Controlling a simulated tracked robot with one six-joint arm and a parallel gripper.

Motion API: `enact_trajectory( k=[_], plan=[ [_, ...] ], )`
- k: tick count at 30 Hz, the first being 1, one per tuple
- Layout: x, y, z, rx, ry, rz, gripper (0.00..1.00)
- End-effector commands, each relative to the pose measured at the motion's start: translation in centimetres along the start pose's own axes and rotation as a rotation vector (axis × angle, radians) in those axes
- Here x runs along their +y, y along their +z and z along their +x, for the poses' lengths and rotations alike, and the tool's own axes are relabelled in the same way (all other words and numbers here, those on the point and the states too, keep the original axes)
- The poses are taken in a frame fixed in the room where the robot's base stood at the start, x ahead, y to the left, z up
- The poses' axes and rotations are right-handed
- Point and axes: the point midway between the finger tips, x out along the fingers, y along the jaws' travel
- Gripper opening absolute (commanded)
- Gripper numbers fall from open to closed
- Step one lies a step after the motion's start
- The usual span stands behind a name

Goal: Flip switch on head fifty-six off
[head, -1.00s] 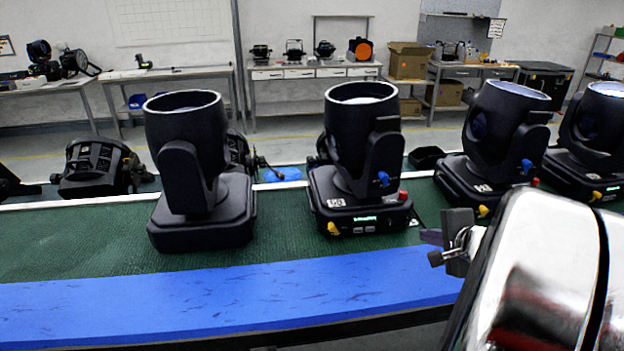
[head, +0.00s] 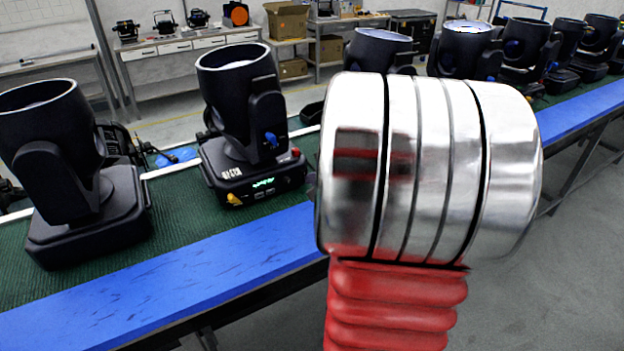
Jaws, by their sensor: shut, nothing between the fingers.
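Several black moving-head lights stand in a row on the green conveyor belt (head: 190,240). The one left of my arm (head: 240,95) stands upright and shows its front panel, with a lit green display (head: 263,183), a yellow connector (head: 234,198), a blue connector (head: 271,139) and a red part (head: 296,152). Its white label is too small to read, so I cannot tell which light is head fifty-six. The light at far left (head: 45,130) shows no panel. My chrome and red arm fills the middle right and hides my gripper and part of the light behind it.
A blue rail (head: 200,275) runs along the belt's near edge. More lights (head: 465,50) continue to the upper right. Workbenches (head: 190,65) with lamps and cardboard boxes (head: 287,22) stand at the back. The grey floor at lower right is clear.

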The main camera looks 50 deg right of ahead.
Motion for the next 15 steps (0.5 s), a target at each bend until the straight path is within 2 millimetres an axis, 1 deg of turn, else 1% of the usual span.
enact_trajectory(
  k=[6,9,15],
  plan=[
    [0.2,0.0,1.1,-0.002,0.002,0.001,0.0],
    [0.7,0.0,1.3,0.0,0.003,0.002,0.0],
    [0.8,0.1,1.5,-0.001,0.006,0.001,0.0]
  ],
)
